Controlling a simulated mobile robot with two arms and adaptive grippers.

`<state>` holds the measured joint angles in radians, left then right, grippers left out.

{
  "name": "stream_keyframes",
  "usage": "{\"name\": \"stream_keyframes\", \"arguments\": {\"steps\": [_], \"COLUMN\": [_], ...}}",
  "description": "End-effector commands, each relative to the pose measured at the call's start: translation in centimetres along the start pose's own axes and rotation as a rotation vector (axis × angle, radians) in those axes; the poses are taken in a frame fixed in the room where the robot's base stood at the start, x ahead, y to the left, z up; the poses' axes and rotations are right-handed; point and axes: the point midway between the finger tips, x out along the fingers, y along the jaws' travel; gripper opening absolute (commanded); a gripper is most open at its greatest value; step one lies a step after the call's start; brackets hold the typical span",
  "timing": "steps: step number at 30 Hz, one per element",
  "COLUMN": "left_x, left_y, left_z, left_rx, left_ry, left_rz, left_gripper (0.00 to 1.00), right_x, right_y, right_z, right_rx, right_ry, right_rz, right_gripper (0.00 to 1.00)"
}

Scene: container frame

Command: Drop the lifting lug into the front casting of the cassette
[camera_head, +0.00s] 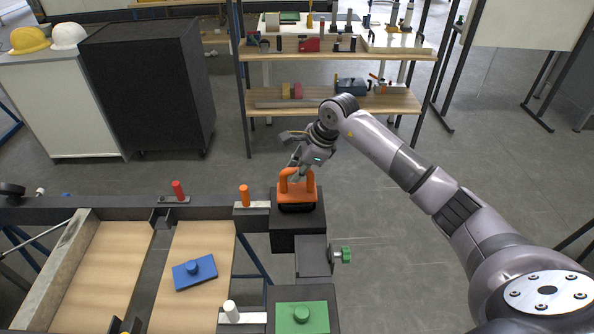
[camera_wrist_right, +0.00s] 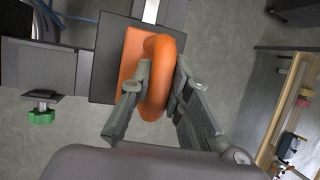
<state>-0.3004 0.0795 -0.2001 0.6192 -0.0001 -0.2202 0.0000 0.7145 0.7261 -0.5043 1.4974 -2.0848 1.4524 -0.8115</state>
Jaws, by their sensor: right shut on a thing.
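The orange lifting lug (camera_head: 297,193) has a looped handle on a flat base with a dark lower part. My right gripper (camera_head: 295,172) is shut on its handle from above. In the right wrist view, the two fingers of the right gripper (camera_wrist_right: 161,75) stand either side of the orange loop (camera_wrist_right: 152,105), with the orange base beyond it. The lug is upright over a dark block (camera_head: 297,243), which seems to be the casting; the block also shows in the right wrist view (camera_wrist_right: 108,60). The block's opening is hidden, and I cannot tell how deep the lug sits. My left gripper is not in view.
A dark beam with a red peg (camera_head: 178,190) and an orange peg (camera_head: 245,195) runs to the left. A blue plate (camera_head: 205,273) lies on the wooden boards. A green knob (camera_head: 346,255) and a green plate (camera_head: 290,325) are nearer.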

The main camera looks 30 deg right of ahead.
Motion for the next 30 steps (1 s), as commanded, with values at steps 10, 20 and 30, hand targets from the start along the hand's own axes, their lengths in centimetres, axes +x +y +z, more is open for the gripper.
{"name": "stream_keyframes", "arguments": {"steps": [10, 20, 30], "left_x": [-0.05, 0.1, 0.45], "left_y": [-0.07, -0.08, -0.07], "left_z": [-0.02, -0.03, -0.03], "left_rx": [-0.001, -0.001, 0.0], "left_ry": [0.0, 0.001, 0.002], "left_rz": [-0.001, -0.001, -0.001], "left_gripper": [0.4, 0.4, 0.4], "right_x": [-0.31, -0.14, 0.25], "right_y": [-0.23, -0.19, -0.12], "right_z": [0.25, 0.18, 0.02], "right_rx": [-0.002, -0.002, -0.002], "right_ry": [-0.006, -0.006, -0.006], "right_rz": [-0.007, -0.007, -0.007], "right_gripper": [0.0, 0.0, 0.0]}}
